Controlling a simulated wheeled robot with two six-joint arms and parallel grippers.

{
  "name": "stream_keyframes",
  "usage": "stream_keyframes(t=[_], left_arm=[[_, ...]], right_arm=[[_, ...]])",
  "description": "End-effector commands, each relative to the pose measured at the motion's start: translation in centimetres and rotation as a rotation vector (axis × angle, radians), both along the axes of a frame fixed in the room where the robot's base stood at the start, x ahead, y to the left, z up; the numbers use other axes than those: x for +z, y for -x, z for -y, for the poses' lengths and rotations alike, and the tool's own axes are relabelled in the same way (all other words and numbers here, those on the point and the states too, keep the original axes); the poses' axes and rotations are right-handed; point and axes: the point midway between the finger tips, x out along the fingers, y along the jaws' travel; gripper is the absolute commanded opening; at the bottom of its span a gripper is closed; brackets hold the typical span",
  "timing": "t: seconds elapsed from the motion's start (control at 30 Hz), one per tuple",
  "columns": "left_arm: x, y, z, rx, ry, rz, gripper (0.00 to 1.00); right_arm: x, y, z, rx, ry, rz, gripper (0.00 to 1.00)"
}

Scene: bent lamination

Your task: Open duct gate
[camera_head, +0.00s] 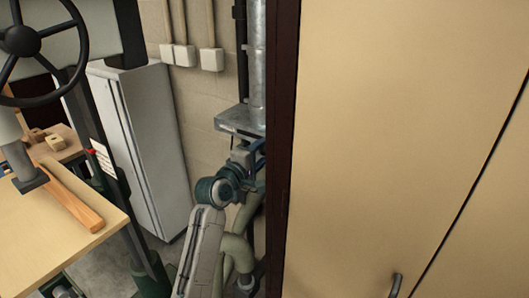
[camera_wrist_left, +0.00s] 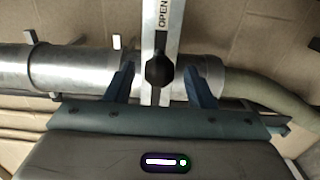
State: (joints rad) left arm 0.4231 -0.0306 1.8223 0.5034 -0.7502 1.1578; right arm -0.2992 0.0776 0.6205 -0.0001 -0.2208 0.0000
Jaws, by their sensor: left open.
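The duct gate (camera_wrist_left: 163,22) shows in the left wrist view as a pale metal strip marked "OPEN", with a round black knob (camera_wrist_left: 159,71) on it. It crosses a metal duct (camera_wrist_left: 90,70). My left gripper (camera_wrist_left: 158,74) is open, with one finger on each side of the knob; a gap shows on both sides. In the head view my left gripper (camera_head: 243,158) is at the grey metal gate housing (camera_head: 240,120) below the vertical duct (camera_head: 257,60). The knob is hard to make out there. My right gripper is in neither view.
A tall tan cabinet (camera_head: 400,120) with a dark edge fills the right side, close beside my left arm. A white locker (camera_head: 150,140) and a wooden worktable (camera_head: 50,240) stand on the left.

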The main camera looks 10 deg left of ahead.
Motion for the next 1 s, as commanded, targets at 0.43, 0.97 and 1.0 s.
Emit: stream_keyframes(t=[0.43, 0.97, 1.0], left_arm=[[-0.2, 7.4, -2.7, 0.0, -0.003, 0.0, 0.49], [-0.1, 8.1, -2.8, 0.0, -0.001, -0.001, 0.49], [-0.3, 8.1, -2.8, 0.0, -0.008, -0.004, 0.49]], right_arm=[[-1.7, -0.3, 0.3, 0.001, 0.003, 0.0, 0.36], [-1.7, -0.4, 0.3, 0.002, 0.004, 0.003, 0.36], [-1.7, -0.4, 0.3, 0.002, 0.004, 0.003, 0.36]])
